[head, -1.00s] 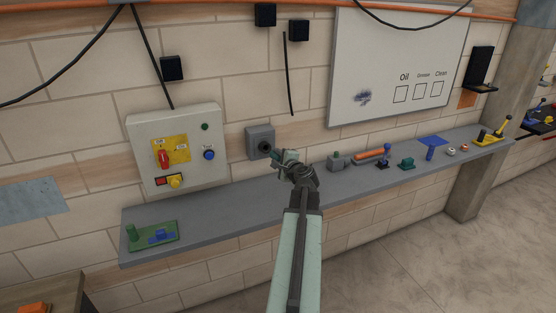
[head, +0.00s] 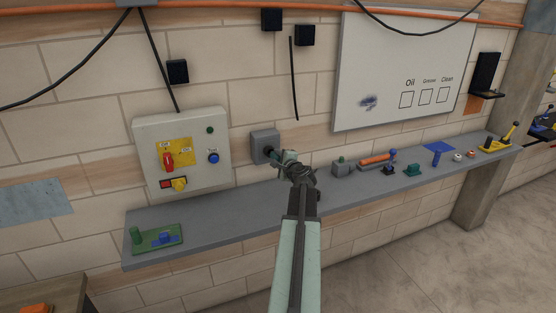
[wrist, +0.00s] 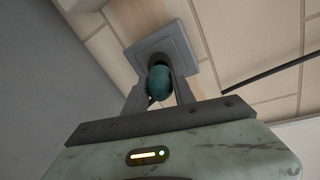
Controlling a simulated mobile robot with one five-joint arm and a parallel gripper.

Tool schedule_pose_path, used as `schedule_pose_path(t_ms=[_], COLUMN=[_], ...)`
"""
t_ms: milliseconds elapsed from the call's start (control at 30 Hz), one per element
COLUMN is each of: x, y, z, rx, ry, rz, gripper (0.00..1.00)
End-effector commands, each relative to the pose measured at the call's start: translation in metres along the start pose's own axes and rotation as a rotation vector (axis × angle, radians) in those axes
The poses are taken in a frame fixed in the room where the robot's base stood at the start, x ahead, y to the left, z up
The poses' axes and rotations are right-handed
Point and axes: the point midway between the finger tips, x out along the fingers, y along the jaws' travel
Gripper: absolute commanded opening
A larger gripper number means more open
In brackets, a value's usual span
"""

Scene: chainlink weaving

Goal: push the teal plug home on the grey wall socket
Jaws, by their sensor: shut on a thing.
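The grey wall socket (head: 262,142) is a square box on the brick wall, right of the control panel; it also shows in the wrist view (wrist: 178,42). My gripper (head: 279,155) is shut on the teal plug (wrist: 159,84), right in front of the socket. In the wrist view the plug sits between the two fingers (wrist: 160,90), its far end toward the dark socket opening. The fingers and the plug hide the contact, so I cannot tell how deep the plug sits.
A grey shelf (head: 225,212) runs along the wall below. A control panel (head: 206,119) with a red switch is at left.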

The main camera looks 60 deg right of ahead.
Motion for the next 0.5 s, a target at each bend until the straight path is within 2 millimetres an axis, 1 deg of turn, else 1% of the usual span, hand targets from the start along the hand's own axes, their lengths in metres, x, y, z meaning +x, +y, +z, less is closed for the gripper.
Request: schedule_pose_path(t_ms=[500], x=[0.017], y=[0.0], z=[0.0], rx=[0.0], ry=[0.0], rz=[0.0], gripper=[0.0])
